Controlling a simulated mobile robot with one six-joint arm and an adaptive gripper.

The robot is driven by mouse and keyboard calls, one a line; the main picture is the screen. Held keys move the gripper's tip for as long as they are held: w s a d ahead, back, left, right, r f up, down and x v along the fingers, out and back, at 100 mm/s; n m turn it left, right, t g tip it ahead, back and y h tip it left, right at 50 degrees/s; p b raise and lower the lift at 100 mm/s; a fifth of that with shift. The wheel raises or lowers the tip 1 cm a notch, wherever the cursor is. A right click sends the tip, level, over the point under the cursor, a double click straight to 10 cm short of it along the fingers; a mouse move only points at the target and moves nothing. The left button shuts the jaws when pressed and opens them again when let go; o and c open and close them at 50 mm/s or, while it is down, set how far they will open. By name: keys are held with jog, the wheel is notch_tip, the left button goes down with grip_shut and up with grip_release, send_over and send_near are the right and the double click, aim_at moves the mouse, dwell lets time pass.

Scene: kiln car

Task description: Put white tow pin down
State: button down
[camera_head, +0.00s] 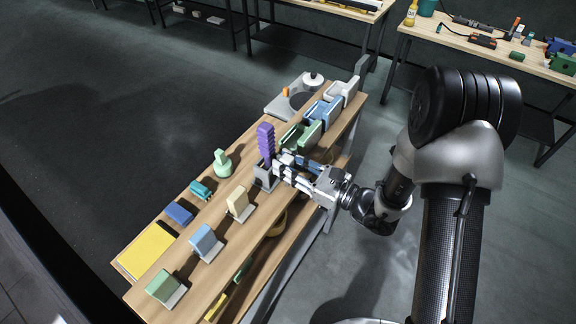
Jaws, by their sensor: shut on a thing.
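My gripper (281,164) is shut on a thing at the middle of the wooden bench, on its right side. Pale parts show between and beside the fingers. The held thing is mostly hidden and fits the white tow pin, but I cannot make out its shape. The fingertips are close beside a grey holder (265,177) and the lower end of an upright purple ribbed piece (266,140). I cannot tell whether they touch. A pale green pin-like piece (222,163) stands upright to the left.
Blue (206,243), cream (239,204) and green (166,287) blocks stand nearer on the bench (228,272). A yellow panel (146,250) lies at the left edge. Green (309,136) and blue (325,109) bins and a grey tray (277,108) are behind. Bare wood shows between pieces.

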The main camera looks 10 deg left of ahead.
jog(key=shift+s, duration=0.1)
jog(key=shift+f, duration=0.15)
jog(key=c, duration=1.8)
grip_release()
jog(key=shift+f, duration=0.15)
jog(key=o, duration=0.5)
jog(key=shift+c, duration=0.2)
